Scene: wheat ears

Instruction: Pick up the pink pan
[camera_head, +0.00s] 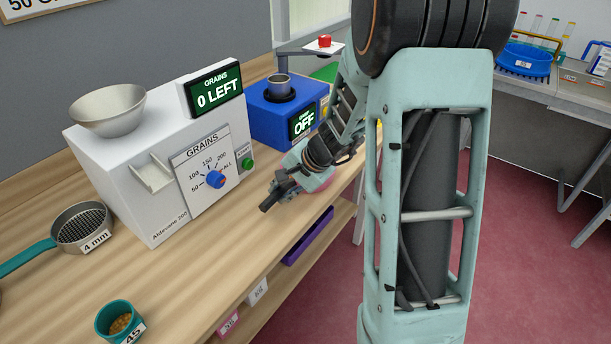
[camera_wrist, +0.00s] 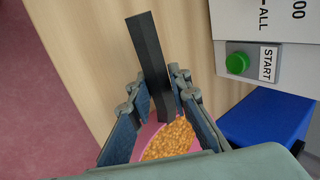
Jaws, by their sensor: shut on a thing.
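The pink pan (camera_wrist: 149,131) shows at the bottom of the wrist view, with golden grains (camera_wrist: 172,140) in it. Its dark, straight handle (camera_wrist: 148,50) runs up between the fingers. My gripper (camera_wrist: 160,82) is shut on this handle, one finger on each side. In the head view my gripper (camera_head: 280,191) is at the front of the bench, right of the white counting machine, and the handle's dark end (camera_head: 267,203) sticks out towards the left. A little pink of the pan (camera_head: 325,190) shows behind the gripper; most of it is hidden.
The white grain counter (camera_head: 165,215), reading 0 LEFT, stands close left with its green START button (camera_wrist: 237,63). A blue device (camera_head: 275,118) reading OFF is behind. A 4 mm sieve (camera_head: 82,226) and a teal cup (camera_head: 117,318) of grains are on the bench (camera_head: 190,270).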

